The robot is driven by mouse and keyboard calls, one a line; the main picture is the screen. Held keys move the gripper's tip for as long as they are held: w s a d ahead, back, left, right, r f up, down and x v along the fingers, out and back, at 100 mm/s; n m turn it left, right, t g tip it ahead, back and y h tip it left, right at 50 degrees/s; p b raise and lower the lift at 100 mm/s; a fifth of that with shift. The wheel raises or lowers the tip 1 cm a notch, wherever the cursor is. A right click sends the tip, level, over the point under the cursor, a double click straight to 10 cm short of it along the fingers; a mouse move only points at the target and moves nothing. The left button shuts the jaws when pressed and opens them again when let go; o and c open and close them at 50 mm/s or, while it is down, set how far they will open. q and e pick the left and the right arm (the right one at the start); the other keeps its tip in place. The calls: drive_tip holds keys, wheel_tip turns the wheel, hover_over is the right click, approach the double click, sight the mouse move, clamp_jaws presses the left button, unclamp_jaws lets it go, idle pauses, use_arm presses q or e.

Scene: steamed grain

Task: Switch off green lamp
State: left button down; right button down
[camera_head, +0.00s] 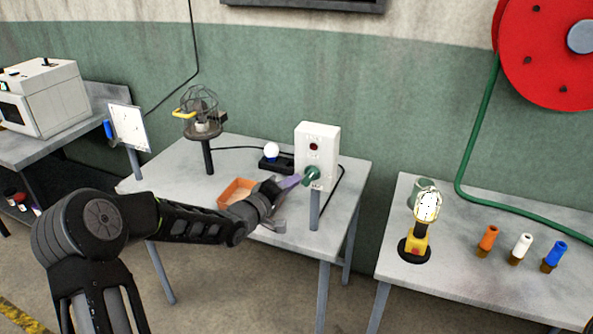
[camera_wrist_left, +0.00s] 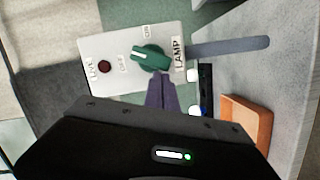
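A white switch box (camera_head: 318,145) stands on a post on the middle table. It has a dark red round indicator (camera_head: 314,147) and a green rotary knob (camera_head: 311,174). In the left wrist view the green knob (camera_wrist_left: 150,57) sits beside the printed word LAMP, with other small labels near it. My left gripper (camera_head: 296,181) reaches to the knob from the left. In the left wrist view its purple fingers (camera_wrist_left: 160,84) are close together, tips at the knob's edge; whether they touch is unclear. A caged lamp (camera_head: 201,108) stands left of the box. My right gripper is out of view.
An orange tray (camera_head: 237,191) lies under my left forearm. A white bulb (camera_head: 271,150) sits on a black base behind. A yellow-based lamp (camera_head: 417,240) and several coloured handles (camera_head: 521,246) stand on the right table. A red hose reel (camera_head: 545,50) hangs at right.

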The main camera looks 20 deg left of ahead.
use_arm(q)
drive_tip(key=n, duration=0.1)
drive_tip(key=f+n+b, duration=0.1)
drive_tip(key=n, duration=0.1)
drive_tip(key=shift+d+f+t+h, duration=0.2)
drive_tip(key=shift+d+t+h, duration=0.1)
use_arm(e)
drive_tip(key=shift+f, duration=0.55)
use_arm(q)
drive_tip(key=shift+d, duration=0.1)
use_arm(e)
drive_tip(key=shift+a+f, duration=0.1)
